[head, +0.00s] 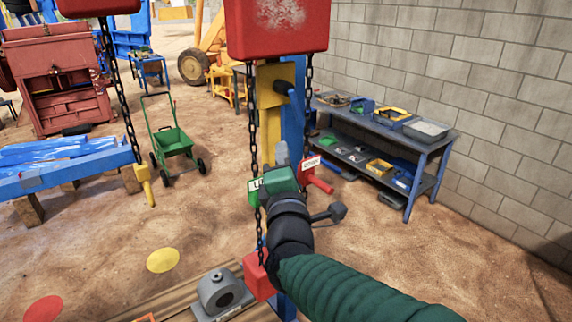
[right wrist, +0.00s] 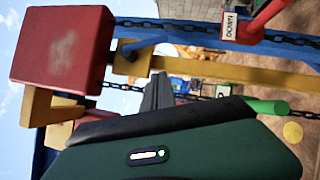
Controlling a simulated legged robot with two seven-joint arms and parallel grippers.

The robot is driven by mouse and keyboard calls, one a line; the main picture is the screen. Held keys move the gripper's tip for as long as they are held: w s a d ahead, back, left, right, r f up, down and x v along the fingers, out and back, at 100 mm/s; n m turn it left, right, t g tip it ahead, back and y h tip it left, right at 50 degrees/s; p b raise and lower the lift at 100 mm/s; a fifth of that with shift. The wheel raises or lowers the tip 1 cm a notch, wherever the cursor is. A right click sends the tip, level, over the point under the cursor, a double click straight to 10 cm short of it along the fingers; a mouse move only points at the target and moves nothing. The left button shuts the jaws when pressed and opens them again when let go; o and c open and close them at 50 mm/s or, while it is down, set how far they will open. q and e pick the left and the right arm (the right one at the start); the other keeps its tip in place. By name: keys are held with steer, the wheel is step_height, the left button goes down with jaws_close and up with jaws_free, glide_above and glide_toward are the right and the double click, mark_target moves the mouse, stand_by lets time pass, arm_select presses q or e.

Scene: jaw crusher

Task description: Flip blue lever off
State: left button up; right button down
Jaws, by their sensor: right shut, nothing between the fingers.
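The blue lever (head: 286,88) sticks out to the right from a yellow plate (head: 268,75) high on the blue and yellow post, just under a red block. In the right wrist view the blue lever (right wrist: 143,46) shows beside the yellow plate, above the fingers. My right gripper (head: 281,152) is shut and empty, its fingers pointing up toward the post. It is below the blue lever in the head view and looks apart from it. The fingers also show in the right wrist view (right wrist: 158,90). My left gripper is out of view.
A red lever (head: 320,185) with a "DOWN" label is just right of my right gripper. A green lever (right wrist: 268,106) is near it, with a partly hidden "UP" label (head: 254,189). Chains (head: 252,120) hang beside the post from a red block (head: 276,28).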

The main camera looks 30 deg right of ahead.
steer(key=w+d+r+p, duration=0.2)
steer(key=w+d+p, duration=0.1)
steer(key=w+d, duration=0.2)
steer(key=shift+w+d+r, duration=0.3)
steer(key=shift+d+r, duration=0.1)
steer(key=shift+d, duration=0.25)
steer(key=shift+w+a, duration=0.1)
steer(key=d+r+n+t+y+b, duration=0.2)
steer(key=n+y+b, duration=0.4)
steer(key=n+b, duration=0.5)
steer(key=d+r+n+t+y+b, duration=0.1)
steer(key=d+n+t+y+b, duration=0.3)
steer(key=n+b, duration=0.7)
steer(key=shift+w+d+r+t+y+b, duration=0.2)
steer(key=shift+d+r+t+y+b, duration=0.3)
steer(key=shift+d+y, duration=0.45)
steer(key=shift+a, duration=0.1)
